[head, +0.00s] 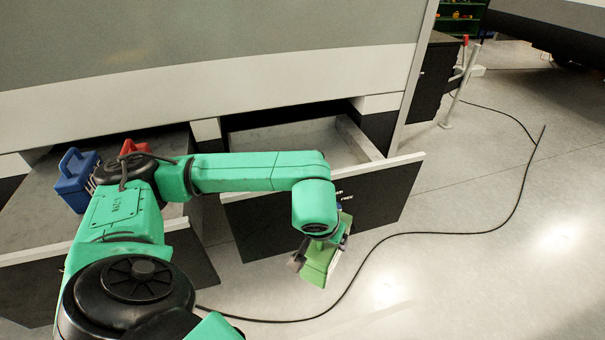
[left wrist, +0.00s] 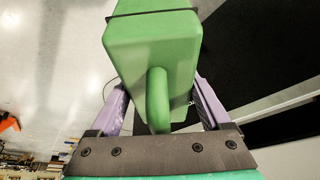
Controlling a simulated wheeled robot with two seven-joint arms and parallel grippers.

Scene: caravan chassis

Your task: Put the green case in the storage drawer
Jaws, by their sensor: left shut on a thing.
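The green case (head: 318,265) hangs from my left gripper (head: 322,240), in front of the open drawer's front panel and outside the drawer. In the left wrist view the green case (left wrist: 155,55) fills the middle, with its handle between the purple fingers of my left gripper (left wrist: 160,105), which is shut on it. An open, empty-looking drawer (head: 404,160) lies behind my forearm, which hides part of its inside. A second open drawer (head: 40,225) at the left holds a blue case (head: 75,180) and a red case (head: 134,147). My right gripper is not in view.
A black cable (head: 440,233) runs across the pale floor to the right of the case. The cabinet body (head: 210,75) rises above the drawers. A dark cabinet (head: 432,80) and a pale post (head: 458,90) stand at the back right. The floor at right is mostly clear.

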